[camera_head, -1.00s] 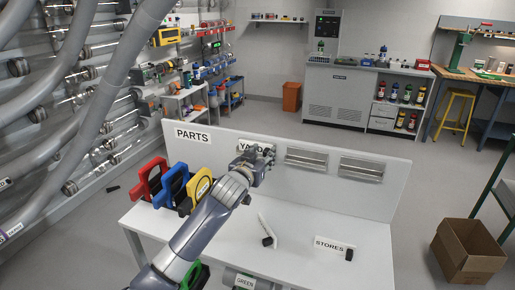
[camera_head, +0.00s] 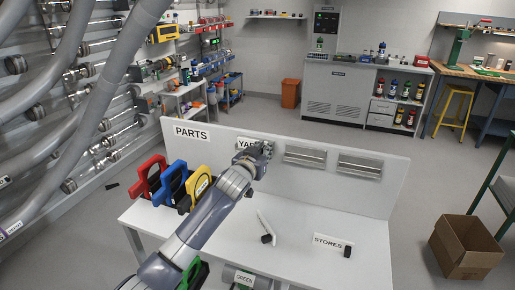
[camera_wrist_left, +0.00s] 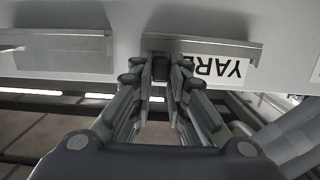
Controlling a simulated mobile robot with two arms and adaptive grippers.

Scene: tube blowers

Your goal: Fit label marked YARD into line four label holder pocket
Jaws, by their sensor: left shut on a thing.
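The white YARD label (camera_head: 246,143) is at the upright panel, right of the PARTS label (camera_head: 191,133). My left gripper (camera_head: 264,150) is at the label's right end in the head view and covers part of it. In the left wrist view the YARD label (camera_wrist_left: 228,68) appears upside down along a metal label holder (camera_wrist_left: 205,47). My left gripper (camera_wrist_left: 160,72) is shut on a dark block there, seemingly the label's grip. I cannot tell how deep the label sits in the holder. Two empty holders (camera_head: 305,156) (camera_head: 360,167) are to the right. My right gripper is out of view.
The STORES label (camera_head: 328,241) lies on the white table (camera_head: 300,220), near another white piece with a black end (camera_head: 266,228). Red (camera_head: 150,175), blue (camera_head: 172,182) and yellow (camera_head: 199,184) items stand at the table's left. A cardboard box (camera_head: 466,247) is on the floor.

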